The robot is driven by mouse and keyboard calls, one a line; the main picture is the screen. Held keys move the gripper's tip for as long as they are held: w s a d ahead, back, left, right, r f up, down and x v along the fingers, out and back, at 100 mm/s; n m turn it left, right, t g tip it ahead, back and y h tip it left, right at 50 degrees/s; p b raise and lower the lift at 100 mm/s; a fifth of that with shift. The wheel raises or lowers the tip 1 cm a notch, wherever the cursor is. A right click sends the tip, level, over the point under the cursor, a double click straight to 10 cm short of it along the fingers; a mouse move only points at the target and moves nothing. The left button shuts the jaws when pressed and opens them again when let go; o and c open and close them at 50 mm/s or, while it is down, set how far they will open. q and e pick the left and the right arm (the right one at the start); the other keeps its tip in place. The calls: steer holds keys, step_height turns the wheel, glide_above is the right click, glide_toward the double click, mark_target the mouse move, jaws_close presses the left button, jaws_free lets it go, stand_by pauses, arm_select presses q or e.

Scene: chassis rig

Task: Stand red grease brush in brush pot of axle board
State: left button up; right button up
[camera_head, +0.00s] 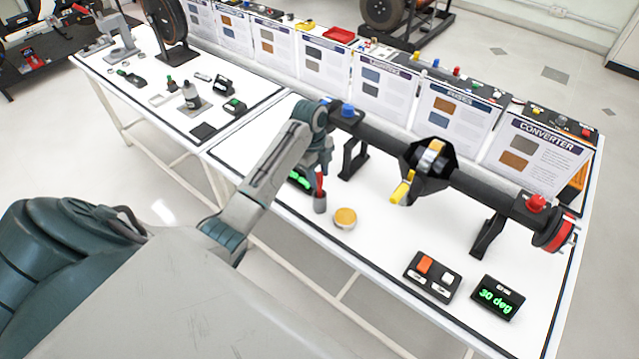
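The red grease brush (319,181) shows as a short upright red piece just above the grey brush pot (320,202). Its lower end is hidden by or inside the pot; I cannot tell how deep it sits. The pot stands on the white axle board (385,235). My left gripper (322,168) points down at the top of the brush. Its fingers are small and partly hidden by my arm, so I cannot tell whether they are shut on the brush. My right gripper is not in view.
A round tin (345,218) with a yellow-orange top stands right of the pot. The dark axle (385,132) runs behind on stands, with a yellow-handled part (402,190) at its middle. A switch box (433,277) and a "30 deg" display (497,297) lie front right.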

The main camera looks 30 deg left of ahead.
arm_select(q)
step_height(320, 180, up, 8)
steer(key=a+p, duration=0.1)
steer(key=p, duration=0.1)
steer(key=shift+r, duration=0.25)
steer(key=shift+f, duration=0.15)
